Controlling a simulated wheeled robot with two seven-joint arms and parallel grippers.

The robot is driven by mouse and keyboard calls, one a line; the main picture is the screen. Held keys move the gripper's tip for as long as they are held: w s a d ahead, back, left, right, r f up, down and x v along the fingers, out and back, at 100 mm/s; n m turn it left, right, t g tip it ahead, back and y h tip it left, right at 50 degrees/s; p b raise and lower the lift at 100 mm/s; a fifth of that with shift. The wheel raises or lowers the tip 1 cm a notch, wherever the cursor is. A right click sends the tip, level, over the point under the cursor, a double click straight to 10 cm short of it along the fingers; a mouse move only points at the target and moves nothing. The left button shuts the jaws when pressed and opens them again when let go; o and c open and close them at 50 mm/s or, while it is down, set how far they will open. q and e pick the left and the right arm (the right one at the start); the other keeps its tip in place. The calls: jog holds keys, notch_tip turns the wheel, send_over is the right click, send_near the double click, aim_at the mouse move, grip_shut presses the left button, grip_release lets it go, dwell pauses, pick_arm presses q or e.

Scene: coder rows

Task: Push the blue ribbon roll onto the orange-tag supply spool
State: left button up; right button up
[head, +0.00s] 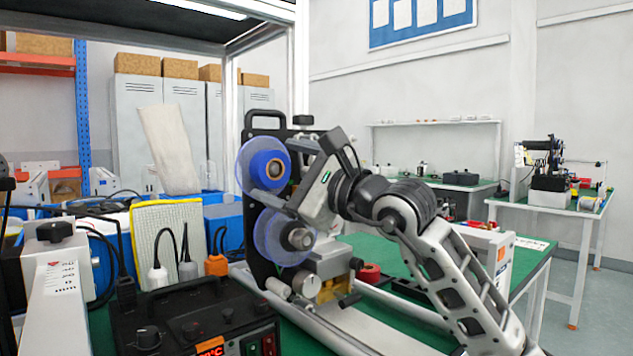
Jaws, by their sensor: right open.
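The blue ribbon roll (256,168) is at the upper spool of the black-framed coder, in front of a clear bluish disc (242,178). Its brown core faces me, around or in line with the upper spindle; I cannot tell how far on it sits. A lower spool (300,238) with a clear disc and grey hub carries no ribbon that I can see. No orange tag shows clearly on either spool. My right gripper (286,172) is open beside the roll's right side, its fingers partly hidden against the coder; contact is unclear. My left gripper is not in view.
A black control box (195,325) with knobs stands at front left. A red roll (368,273) lies right of the coder on the green bench (530,262).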

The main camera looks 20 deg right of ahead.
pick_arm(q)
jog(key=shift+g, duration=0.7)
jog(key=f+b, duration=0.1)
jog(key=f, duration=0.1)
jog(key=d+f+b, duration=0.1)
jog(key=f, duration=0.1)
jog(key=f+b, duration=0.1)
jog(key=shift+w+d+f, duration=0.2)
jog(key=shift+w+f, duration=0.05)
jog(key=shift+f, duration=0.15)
pick_arm(e)
jog(key=v, duration=1.5)
jog(key=shift+s, duration=0.25)
jog(key=shift+d, duration=0.1)
